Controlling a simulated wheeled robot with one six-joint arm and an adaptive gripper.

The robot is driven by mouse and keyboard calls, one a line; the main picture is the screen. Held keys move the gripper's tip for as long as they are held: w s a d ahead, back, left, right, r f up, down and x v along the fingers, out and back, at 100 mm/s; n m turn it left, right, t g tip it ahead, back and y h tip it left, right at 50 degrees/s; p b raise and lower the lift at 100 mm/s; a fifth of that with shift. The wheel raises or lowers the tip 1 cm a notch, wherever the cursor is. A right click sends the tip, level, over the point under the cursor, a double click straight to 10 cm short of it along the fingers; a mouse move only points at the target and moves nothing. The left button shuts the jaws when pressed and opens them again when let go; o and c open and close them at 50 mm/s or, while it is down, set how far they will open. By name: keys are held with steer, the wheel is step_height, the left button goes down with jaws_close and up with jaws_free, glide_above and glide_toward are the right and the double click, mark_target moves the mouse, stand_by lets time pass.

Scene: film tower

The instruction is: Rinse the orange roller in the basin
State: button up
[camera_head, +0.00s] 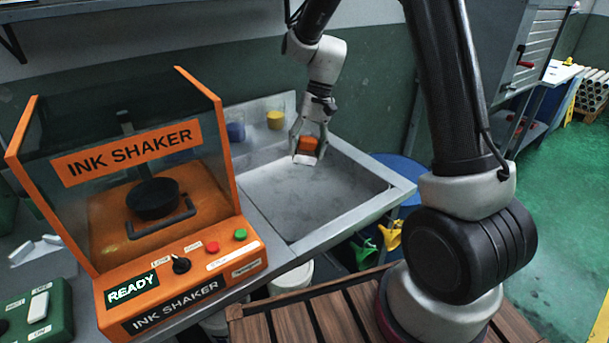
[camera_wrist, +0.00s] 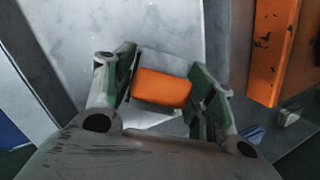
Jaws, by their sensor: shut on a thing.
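The orange roller (camera_head: 308,145) is between the fingers of my gripper (camera_head: 308,148) in the head view. It has an orange block on top and a pale part below. The basin (camera_head: 345,208) is a grey metal sink right of the ink shaker, and my gripper holds the roller over its back part. In the wrist view the orange block of the roller (camera_wrist: 162,88) sits between the two fingers of my gripper (camera_wrist: 163,92), with the grey surface beyond. I cannot tell whether the roller touches the basin floor.
The orange ink shaker (camera_head: 165,250) stands left of the basin, its display reading READY. A blue barrel (camera_head: 405,172) is to the right. The basin's front floor is clear.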

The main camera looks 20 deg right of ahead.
mark_target(305, 138)
steer(key=shift+r, duration=0.1)
stand_by(0.3)
steer(key=shift+r, duration=1.95)
